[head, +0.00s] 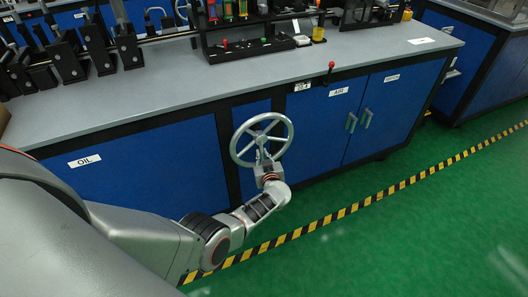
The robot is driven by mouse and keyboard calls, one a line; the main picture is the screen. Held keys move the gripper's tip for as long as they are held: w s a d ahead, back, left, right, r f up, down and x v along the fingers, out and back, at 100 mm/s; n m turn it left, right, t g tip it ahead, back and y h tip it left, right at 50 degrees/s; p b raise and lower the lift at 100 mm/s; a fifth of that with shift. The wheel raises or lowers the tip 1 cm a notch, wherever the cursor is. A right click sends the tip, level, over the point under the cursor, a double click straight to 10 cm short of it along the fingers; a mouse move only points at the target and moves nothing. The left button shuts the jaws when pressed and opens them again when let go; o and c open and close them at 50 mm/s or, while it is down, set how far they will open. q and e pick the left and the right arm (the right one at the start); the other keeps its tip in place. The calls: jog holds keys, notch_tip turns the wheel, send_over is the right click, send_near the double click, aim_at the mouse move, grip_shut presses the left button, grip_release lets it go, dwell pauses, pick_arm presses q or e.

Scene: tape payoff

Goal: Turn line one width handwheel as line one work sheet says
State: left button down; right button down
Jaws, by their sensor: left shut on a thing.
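A grey spoked handwheel (262,139) stands at the front of the blue cabinet, between the panel labelled OIL and the doors labelled AIR. My left arm comes in from the left, and my left gripper (264,160) is at the lower part of the wheel, shut on it. The fingertips are small in the picture, so the exact part held is hard to make out. My right gripper is not in view. I cannot make out a work sheet with readable text.
A red-knobbed lever (331,66) stands at the bench's front edge, right of the wheel. Door handles (358,120) stick out further right. Black fixtures (75,50) stand on the grey benchtop (180,85). A yellow-black floor stripe (345,212) crosses the open green floor.

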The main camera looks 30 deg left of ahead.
pick_arm(q)
jog(key=shift+s+a+m+g+p, duration=0.4)
jog(key=shift+s+m+p, duration=0.2)
jog(key=shift+m, duration=0.2)
jog(key=c, duration=2.1)
grip_release()
